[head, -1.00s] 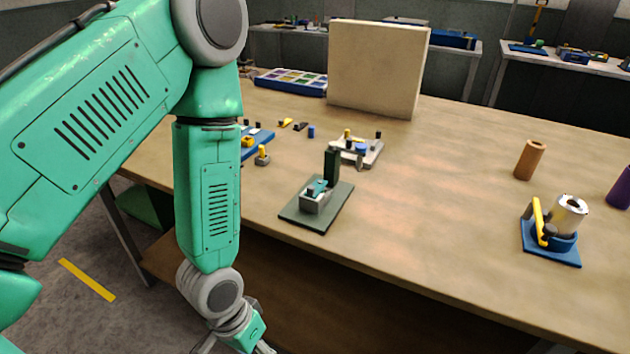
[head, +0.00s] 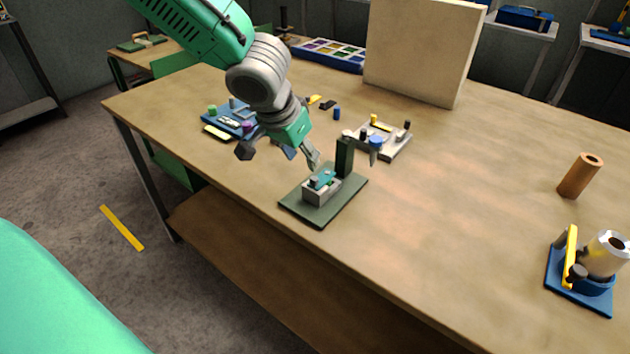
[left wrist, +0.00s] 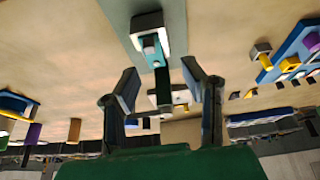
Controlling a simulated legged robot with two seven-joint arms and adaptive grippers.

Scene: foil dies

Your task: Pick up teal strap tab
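The teal strap tab (head: 325,178) lies on a small grey block (head: 322,194), which sits on a dark green base plate (head: 318,211) with a dark green upright. In the left wrist view a teal strip, which looks like the tab (left wrist: 156,58), shows beyond the fingertips and between their lines. My left gripper (head: 301,154) is above and just left of the block, pointing down, apart from the tab. In the left wrist view its two fingers (left wrist: 163,85) stand apart with nothing held between them. My right gripper is not in view.
A grey fixture with a blue part (head: 386,145) stands behind the plate. A blue board with small parts (head: 225,127) is at left. A tall beige panel (head: 422,50) stands at the back. A brown cylinder (head: 579,177) and blue stand (head: 583,294) are at right. The middle table is clear.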

